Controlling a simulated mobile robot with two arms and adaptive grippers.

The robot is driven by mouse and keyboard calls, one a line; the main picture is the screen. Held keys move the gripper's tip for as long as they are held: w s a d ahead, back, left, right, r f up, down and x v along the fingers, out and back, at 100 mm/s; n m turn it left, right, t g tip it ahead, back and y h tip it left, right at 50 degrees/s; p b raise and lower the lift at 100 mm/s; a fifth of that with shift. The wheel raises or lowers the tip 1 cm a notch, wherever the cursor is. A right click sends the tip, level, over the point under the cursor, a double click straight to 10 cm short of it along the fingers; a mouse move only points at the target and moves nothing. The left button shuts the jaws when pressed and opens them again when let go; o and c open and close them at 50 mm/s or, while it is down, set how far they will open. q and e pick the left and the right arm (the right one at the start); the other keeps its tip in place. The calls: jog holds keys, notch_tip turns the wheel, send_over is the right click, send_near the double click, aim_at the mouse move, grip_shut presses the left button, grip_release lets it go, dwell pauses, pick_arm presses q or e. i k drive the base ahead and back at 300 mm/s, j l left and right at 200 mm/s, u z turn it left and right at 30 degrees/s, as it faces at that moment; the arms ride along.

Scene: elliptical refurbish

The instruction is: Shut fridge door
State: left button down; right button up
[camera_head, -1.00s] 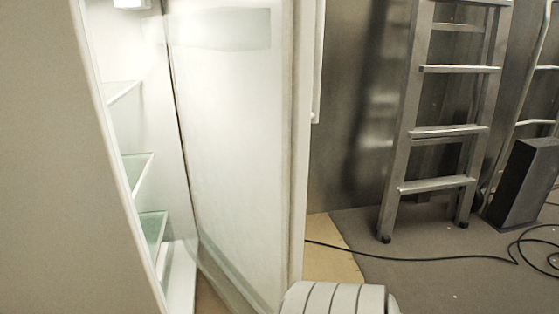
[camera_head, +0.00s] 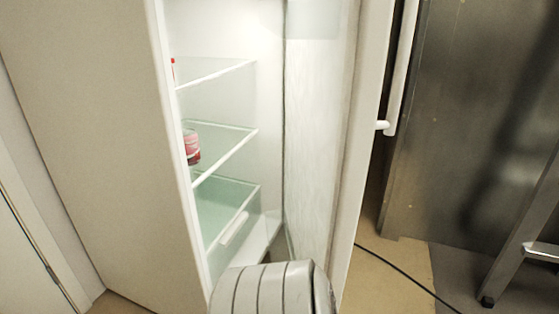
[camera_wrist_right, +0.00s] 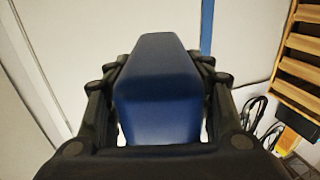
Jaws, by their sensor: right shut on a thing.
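The white fridge door (camera_head: 320,140) stands open in the head view, with its inner face towards the shelves. Its white handle (camera_head: 402,75) is on the outer side, at the right. The fridge cabinet (camera_head: 90,120) is at the left, with its lit inside showing. My right gripper (camera_wrist_right: 160,78) shows in the right wrist view, its dark fingers on both sides of a smooth blue block-like thing (camera_wrist_right: 158,100) and shut on it. It does not show in the head view, so its distance from the door cannot be told. My left gripper is out of view.
Glass shelves (camera_head: 215,75) and a red-pink container (camera_head: 191,145) are inside the fridge. A metal panel (camera_head: 470,120) stands right of the door. A ladder leg (camera_head: 520,250) and a dark cable (camera_head: 400,274) are at the lower right. The wrist view shows wooden slats (camera_wrist_right: 300,70).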

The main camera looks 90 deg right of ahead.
aim_at(337, 54)
jog(key=k+l, duration=0.1)
jog(key=k, duration=0.35)
jog(key=k+l+z, duration=0.1)
jog(key=k, duration=0.35)
